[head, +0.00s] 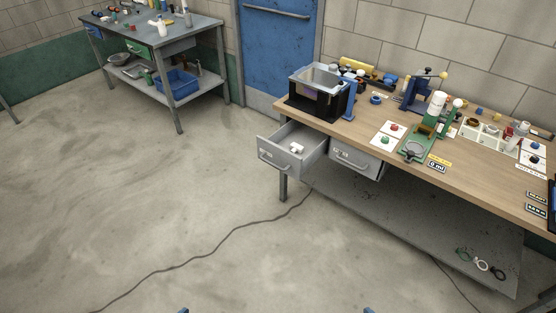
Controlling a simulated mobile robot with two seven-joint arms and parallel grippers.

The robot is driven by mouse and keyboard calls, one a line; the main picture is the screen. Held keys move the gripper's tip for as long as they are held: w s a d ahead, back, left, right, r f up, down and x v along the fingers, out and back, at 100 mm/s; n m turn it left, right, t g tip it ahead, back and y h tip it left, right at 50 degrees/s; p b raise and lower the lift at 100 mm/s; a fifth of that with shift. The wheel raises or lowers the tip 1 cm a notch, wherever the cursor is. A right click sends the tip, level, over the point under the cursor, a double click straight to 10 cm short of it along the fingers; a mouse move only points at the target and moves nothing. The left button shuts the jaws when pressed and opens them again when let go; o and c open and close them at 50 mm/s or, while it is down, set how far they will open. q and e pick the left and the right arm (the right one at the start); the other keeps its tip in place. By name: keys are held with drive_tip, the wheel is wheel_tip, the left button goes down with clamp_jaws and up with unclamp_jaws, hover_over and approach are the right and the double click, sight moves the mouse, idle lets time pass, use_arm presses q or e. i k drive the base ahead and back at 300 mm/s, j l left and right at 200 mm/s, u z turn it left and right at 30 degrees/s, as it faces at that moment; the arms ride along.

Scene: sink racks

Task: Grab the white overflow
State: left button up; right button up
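A small white part (297,147) lies in the open left drawer (281,165) under the wooden workbench; it may be the white overflow, but it is too small to tell. A white cylinder (438,102) stands on a green fixture on the bench top.
The wooden bench (356,127) carries a black box with a grey basin (318,77), fixtures and small parts. A second drawer (355,158) looks shut. A cable (215,247) crosses the floor. A grey table with a blue bin (177,84) stands back left.

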sight(295, 147)
drive_tip(key=i+j+z, duration=0.35)
drive_tip(key=i+j, duration=0.55)
drive_tip(key=i, duration=0.3)
drive_tip(key=i+j+z, duration=0.4)
drive_tip(key=i+j, duration=0.65)
drive_tip(key=j, duration=0.15)
